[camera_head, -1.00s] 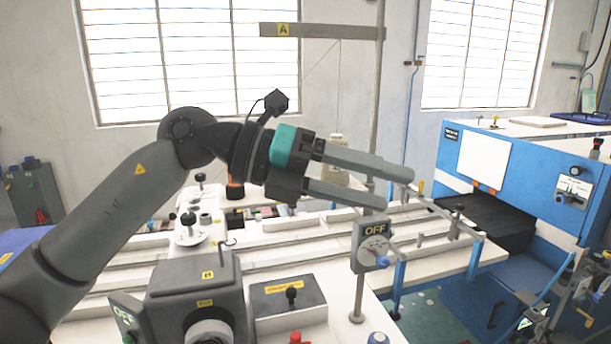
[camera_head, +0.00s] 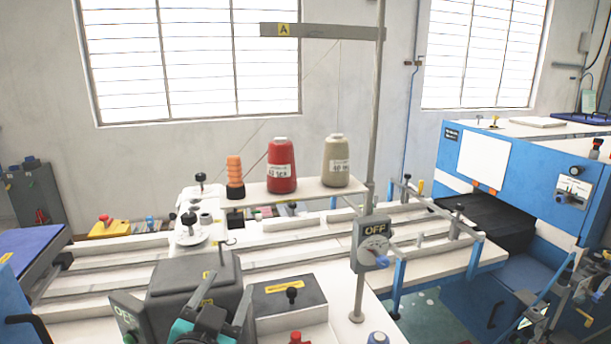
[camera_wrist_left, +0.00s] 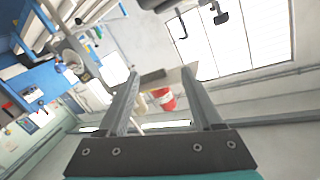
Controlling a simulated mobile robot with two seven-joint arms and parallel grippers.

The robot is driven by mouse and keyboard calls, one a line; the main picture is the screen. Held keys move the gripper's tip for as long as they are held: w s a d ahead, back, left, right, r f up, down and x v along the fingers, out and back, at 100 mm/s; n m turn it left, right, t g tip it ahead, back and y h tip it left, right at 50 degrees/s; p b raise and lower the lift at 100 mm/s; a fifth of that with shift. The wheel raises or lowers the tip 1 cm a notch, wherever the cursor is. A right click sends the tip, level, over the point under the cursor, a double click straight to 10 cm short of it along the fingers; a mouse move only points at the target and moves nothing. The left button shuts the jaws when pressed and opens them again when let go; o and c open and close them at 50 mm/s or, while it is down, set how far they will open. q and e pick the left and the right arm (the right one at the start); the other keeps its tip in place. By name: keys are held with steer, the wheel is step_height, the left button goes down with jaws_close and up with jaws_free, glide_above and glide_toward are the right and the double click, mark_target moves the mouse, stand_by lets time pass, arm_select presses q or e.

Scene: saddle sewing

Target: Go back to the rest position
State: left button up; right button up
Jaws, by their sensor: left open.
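My left gripper (camera_head: 230,286) is low in the head view, at the bottom edge in front of the dark sewing machine head (camera_head: 190,280). Its two grey fingers point up and away, and its teal band shows at the bottom. In the left wrist view my left gripper (camera_wrist_left: 160,76) is open with its fingers apart, and nothing is held between them. The red thread cone (camera_wrist_left: 166,98) shows between the fingers there, well beyond them. Most of my left arm is out of the head view. My right gripper is not in view.
A red thread cone (camera_head: 281,165), a beige cone (camera_head: 336,161) and an orange spool (camera_head: 235,171) stand on the thread stand. A vertical pole (camera_head: 373,110) carries an OFF switch box (camera_head: 371,244). A blue machine (camera_head: 520,180) stands at right.

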arm_select(q)
steer(key=s+a+f+n+g+y, duration=0.1)
steer(key=s+a+f+n+g, duration=0.15)
steer(key=s+f+g, duration=1.1)
steer(key=s+f, duration=0.8)
steer(key=s, duration=0.5)
step_height(320, 180, down, 30)
steer(key=s+g+b, duration=0.1)
steer(key=b, duration=0.6)
steer(key=s+a+f+b, duration=0.1)
steer(key=s+f+b, duration=0.2)
steer(key=s+f, duration=0.4)
steer(key=s+a+f+g+b, duration=0.1)
steer(key=s+f+b, duration=0.3)
steer(key=s+f, duration=0.4)
step_height(320, 180, down, 5)
steer(key=shift+s+a+r, duration=0.1)
steer(key=shift+s+a, duration=0.1)
steer(key=shift+a, duration=0.6)
